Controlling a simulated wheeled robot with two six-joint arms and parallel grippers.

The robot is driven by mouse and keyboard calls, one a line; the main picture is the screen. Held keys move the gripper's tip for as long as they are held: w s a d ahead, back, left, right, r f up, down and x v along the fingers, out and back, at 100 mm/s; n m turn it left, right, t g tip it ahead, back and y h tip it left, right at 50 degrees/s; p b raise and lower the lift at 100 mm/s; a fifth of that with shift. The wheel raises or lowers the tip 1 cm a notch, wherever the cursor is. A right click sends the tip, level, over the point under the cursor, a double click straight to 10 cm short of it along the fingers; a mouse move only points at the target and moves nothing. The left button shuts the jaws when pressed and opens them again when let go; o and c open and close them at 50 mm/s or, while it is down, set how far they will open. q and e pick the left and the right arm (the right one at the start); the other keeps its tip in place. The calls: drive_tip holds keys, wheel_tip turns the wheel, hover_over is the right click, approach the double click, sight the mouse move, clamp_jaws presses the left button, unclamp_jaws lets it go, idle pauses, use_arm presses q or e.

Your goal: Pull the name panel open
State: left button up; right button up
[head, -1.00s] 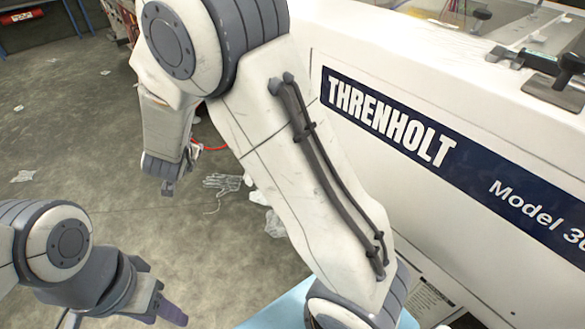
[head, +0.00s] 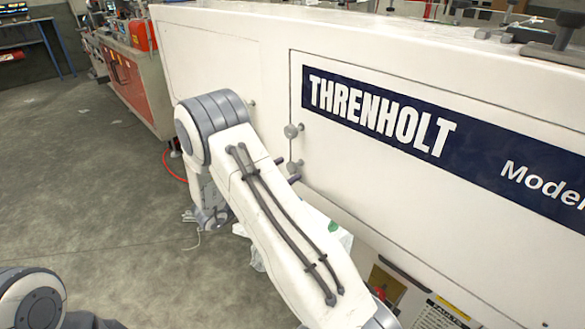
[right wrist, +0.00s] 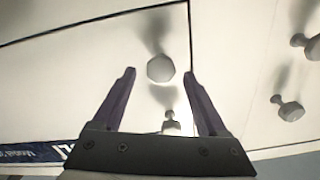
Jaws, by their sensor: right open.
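The name panel (head: 400,190) is a white door with a dark blue THRENHOLT strip, flat in the machine's side. Two grey knobs sit near its left edge: an upper one (head: 291,131) and a lower one (head: 295,165). My right gripper (head: 287,170) is mostly hidden behind its own arm; its purple fingertips show beside the lower knob. In the right wrist view my right gripper (right wrist: 159,73) is open and empty. One panel knob (right wrist: 160,68) appears between its fingertips; the other (right wrist: 171,124) shows lower. Contact cannot be told. My left gripper is out of view.
A neighbouring white panel (head: 215,60) lies left of the name panel, with its own knobs (right wrist: 290,110) in the right wrist view. A red cabinet (head: 135,80) stands farther back left. A red cord (head: 172,168) lies on the otherwise mostly open floor.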

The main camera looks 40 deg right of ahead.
sight(290, 168)
drive_tip(key=shift+w+d, duration=0.2)
drive_tip(key=shift+d, duration=1.5)
clamp_jaws()
